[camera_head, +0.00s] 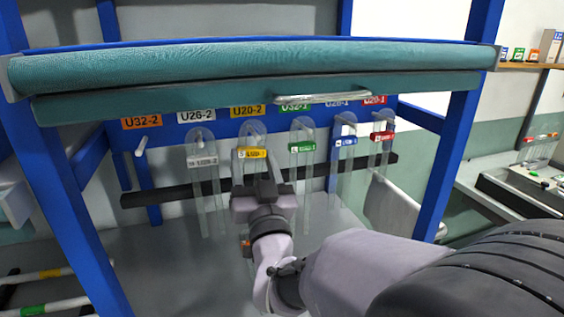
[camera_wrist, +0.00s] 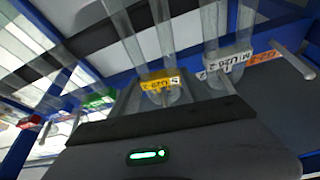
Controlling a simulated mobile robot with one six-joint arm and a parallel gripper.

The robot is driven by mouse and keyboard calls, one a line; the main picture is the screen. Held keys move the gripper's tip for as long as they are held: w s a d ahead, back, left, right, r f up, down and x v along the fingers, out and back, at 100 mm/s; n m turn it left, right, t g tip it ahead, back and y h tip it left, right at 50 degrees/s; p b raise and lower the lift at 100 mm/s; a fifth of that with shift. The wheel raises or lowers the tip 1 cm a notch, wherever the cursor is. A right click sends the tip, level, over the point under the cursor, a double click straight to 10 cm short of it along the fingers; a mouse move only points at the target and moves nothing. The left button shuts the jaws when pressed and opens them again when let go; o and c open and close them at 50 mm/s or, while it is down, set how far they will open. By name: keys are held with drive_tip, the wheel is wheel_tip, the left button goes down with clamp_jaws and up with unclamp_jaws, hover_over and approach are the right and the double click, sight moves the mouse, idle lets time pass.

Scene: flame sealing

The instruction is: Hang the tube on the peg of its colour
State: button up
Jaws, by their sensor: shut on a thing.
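My gripper (camera_head: 253,166) reaches up from below, with its fingers on either side of the clear U-shaped tube with the yellow tag (camera_head: 252,153), and is shut on it. This tube also shows between the fingers in the wrist view, by its yellow tag (camera_wrist: 160,83). Its bend is at the peg under the yellow U20-2 label (camera_head: 248,111). Its legs are partly hidden behind my gripper. I cannot tell whether the peg bears its weight. The white-tagged tube (camera_head: 202,161) hangs just left of it, and the green-tagged tube (camera_head: 302,147) just right.
Blue-tagged (camera_head: 343,142) and red-tagged (camera_head: 382,136) tubes hang farther right. The peg (camera_head: 141,146) below the orange U32-2 label (camera_head: 142,122) is bare. A teal hood sash (camera_head: 240,65) with a metal handle (camera_head: 323,97) spans above. A dark bar (camera_head: 160,197) runs behind the tubes.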

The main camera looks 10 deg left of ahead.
idle(0.4)
drive_tip(key=o, duration=1.9)
drive_tip(key=shift+b+v, duration=1.25)
drive_tip(key=b+v, duration=0.4)
drive_tip(key=v, duration=0.2)
drive_tip(key=shift+s+d+r, duration=0.2)
drive_tip(key=shift+d+r, duration=0.05)
drive_tip(key=shift+r, duration=0.1)
